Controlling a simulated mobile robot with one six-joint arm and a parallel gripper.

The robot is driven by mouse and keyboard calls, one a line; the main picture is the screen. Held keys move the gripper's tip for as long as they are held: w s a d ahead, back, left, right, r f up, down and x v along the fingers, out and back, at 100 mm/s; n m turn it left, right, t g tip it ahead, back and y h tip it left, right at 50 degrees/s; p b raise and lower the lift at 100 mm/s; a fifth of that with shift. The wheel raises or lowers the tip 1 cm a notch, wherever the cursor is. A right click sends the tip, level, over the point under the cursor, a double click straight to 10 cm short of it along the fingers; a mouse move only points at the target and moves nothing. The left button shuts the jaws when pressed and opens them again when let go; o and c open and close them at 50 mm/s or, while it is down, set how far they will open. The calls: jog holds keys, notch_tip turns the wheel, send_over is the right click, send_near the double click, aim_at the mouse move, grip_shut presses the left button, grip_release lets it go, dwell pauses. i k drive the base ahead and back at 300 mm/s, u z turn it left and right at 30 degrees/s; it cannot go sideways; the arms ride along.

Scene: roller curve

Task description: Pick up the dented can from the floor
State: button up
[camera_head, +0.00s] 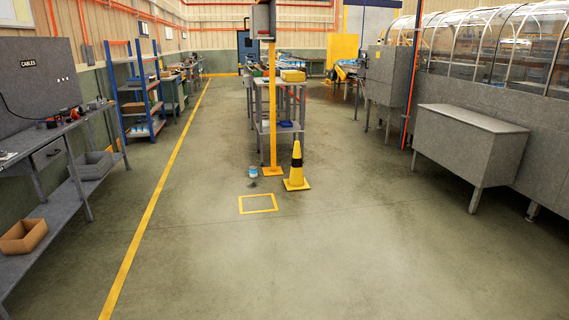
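A small blue and white can (253,172) stands on the concrete floor at the middle of the view, just left of the foot of a yellow post. It looks upright. It is too small in the picture to see a dent. A small dark patch lies on the floor just in front of it. My gripper and arm are not in view.
A yellow cone with a black band (296,167) stands right of the yellow post (272,110). A yellow floor rectangle (258,211) lies in front. A grey bench (62,195) lines the left; a grey cabinet (468,145) stands right. The near floor is clear.

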aim_at(252, 169)
jog(key=u, duration=0.25)
jog(key=i, duration=1.6)
jog(key=u, duration=0.4)
jog(key=i, duration=3.15)
jog(key=z, duration=0.1)
jog(key=i, duration=1.55)
jog(key=z, duration=0.2)
